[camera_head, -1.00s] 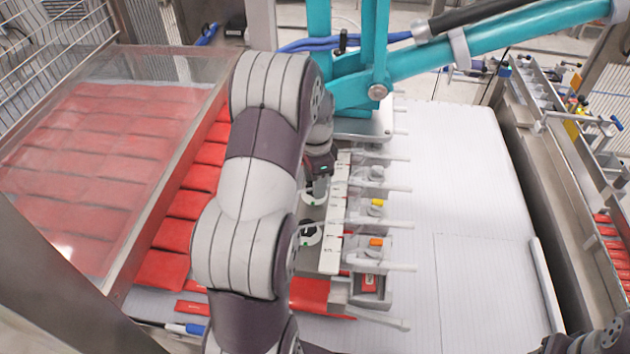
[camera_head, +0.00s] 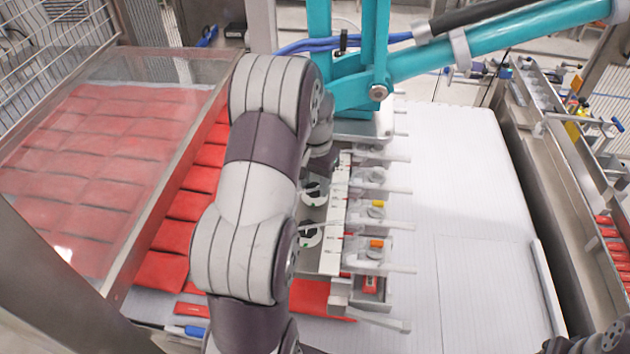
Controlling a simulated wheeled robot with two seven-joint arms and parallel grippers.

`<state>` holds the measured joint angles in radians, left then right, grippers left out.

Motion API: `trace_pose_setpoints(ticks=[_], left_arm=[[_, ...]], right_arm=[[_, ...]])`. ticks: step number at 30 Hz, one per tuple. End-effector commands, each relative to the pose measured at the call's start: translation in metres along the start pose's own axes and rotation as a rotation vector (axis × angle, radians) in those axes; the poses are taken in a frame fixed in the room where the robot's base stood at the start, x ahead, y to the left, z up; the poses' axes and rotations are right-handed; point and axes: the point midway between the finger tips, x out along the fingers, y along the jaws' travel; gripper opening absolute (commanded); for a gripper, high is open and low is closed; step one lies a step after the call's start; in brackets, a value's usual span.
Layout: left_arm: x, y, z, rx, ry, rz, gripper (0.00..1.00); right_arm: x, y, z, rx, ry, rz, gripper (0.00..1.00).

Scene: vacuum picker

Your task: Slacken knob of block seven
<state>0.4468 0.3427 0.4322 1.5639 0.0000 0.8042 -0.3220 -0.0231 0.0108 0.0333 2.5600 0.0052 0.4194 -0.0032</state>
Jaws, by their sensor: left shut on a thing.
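The vacuum picker's row of blocks (camera_head: 338,213) runs down the middle of the view, with several clear-topped units along its right side. Two round black-and-white knobs (camera_head: 312,235) show on its left side, the upper one (camera_head: 313,191) now uncovered. My left gripper (camera_head: 322,160) is a dark shape at the far end of the row, just beyond the upper knob and mostly behind my arm. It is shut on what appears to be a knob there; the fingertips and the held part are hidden. I cannot read the block numbers. My right gripper is out of view.
A teal frame arm (camera_head: 490,45) stands over the far end of the row. Red packets (camera_head: 160,270) lie to the left, partly under a clear cover (camera_head: 105,150). The white ribbed surface (camera_head: 465,170) to the right is clear.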

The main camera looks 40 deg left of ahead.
Motion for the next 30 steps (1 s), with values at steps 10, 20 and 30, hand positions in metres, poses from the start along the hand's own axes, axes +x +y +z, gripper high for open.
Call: trace_pose_setpoints(ticks=[10, 20, 30], left_arm=[[-0.0025, -0.0008, -0.0019, -0.022, 0.008, -0.003, 0.13], [-0.0021, -0.0007, -0.0016, -0.021, 0.006, -0.002, 0.69], [-0.0099, -0.0007, -0.0019, -0.020, 0.007, -0.002, 0.69]], right_arm=[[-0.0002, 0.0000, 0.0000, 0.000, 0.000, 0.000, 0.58], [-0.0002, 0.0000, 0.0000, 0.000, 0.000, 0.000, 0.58], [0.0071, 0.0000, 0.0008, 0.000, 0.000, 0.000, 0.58]])
